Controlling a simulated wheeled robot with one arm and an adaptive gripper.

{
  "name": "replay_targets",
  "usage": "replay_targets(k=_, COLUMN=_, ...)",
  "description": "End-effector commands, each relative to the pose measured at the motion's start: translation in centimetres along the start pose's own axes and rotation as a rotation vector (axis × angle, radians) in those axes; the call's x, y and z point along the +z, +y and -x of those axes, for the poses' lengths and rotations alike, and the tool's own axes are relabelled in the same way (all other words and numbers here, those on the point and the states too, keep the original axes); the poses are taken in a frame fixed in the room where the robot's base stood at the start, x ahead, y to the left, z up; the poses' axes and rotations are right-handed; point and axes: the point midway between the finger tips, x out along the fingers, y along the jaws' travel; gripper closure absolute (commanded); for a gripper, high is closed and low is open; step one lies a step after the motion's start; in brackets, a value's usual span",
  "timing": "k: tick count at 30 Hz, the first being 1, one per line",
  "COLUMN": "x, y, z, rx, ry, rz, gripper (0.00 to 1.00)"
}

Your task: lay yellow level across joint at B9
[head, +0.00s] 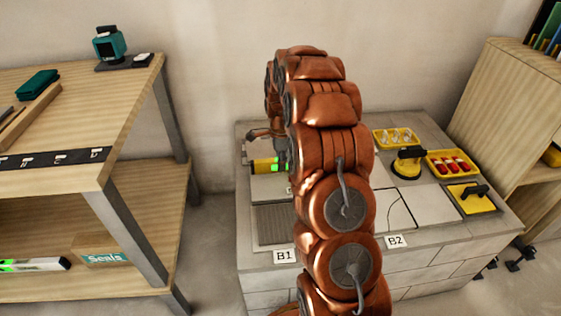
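The yellow level (263,167), with bright green marks near its visible end, shows at the left of the tiled block (245,225), partly hidden behind my arm. I cannot tell whether it rests on the tiles or is held above them. My gripper is mostly hidden behind my arm; a dark part that may belong to it shows just above the level. Its fingers are not clear. Label B1 (284,257) and label B2 (396,241) are on the block's front edge. No B9 label is visible.
A yellow suction lifter (407,163), a yellow tray of red pieces (452,164), a yellow tray of pale pieces (396,139) and a yellow float (471,198) sit on the block's right. A wooden bench (75,110) is at left; another level (35,265) lies on its lower shelf.

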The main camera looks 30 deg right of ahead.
Motion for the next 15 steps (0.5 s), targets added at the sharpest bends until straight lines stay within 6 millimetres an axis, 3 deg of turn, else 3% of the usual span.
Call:
replay_targets(k=5, x=0.0, y=0.0, z=0.0, rx=0.0, ry=0.0, rz=0.0, gripper=0.48)
replay_targets(k=15, x=0.01, y=-0.02, z=0.16, rx=0.0, ry=0.0, rz=0.0, gripper=0.48)
